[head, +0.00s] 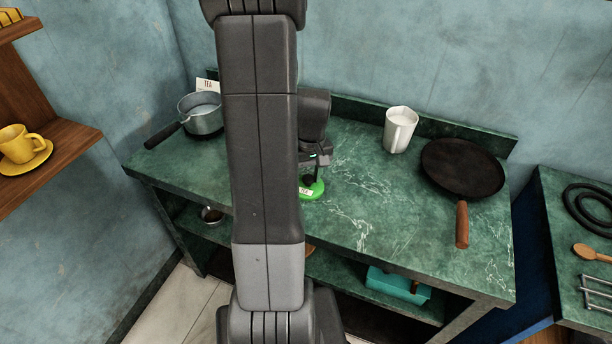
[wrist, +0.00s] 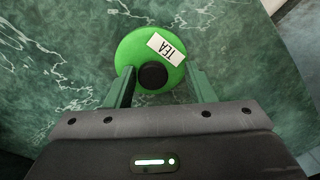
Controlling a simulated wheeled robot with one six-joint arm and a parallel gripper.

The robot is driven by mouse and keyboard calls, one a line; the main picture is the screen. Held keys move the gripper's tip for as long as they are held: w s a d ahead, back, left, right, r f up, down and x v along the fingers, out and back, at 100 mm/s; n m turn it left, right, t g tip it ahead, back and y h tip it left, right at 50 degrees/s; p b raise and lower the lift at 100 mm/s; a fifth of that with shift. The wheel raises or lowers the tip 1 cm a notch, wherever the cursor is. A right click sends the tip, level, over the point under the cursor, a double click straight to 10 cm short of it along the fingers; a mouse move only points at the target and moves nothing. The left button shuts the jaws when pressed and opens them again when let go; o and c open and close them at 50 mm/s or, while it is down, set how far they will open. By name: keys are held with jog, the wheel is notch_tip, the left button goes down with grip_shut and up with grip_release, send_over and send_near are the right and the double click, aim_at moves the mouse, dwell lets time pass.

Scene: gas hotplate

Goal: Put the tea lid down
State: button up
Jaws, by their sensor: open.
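The tea lid is a round green disc (wrist: 136,46) with a black knob and a white "TEA" label. It lies on the green marble counter (head: 350,205). It also shows in the head view (head: 313,191), partly hidden behind my arm and gripper. My gripper (wrist: 152,82) is open, with one finger on each side of the black knob and gaps between the fingers and the knob. In the head view my gripper (head: 307,178) is right above the lid.
A saucepan (head: 207,122) stands left, with a "TEA" card (head: 208,86) behind it. A white pitcher (head: 399,130) and a black frying pan (head: 462,168) stand right. A teal box (head: 398,286) is on the shelf below. The counter between lid and pan is clear.

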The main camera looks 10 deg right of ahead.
aim_at(310, 178)
notch_tip(310, 178, up, 12)
jog(key=d, duration=0.1)
jog(key=shift+w, duration=0.15)
jog(key=shift+f, duration=0.15)
jog(key=f, duration=0.8)
jog(key=a+f, duration=0.1)
jog(key=f, duration=0.3)
jog(key=shift+s+f, duration=0.2)
jog(key=shift+f, duration=0.05)
notch_tip(310, 178, up, 3)
jog(key=shift+w+f, duration=0.1)
jog(key=shift+f, duration=0.05)
jog(key=shift+r, duration=0.7)
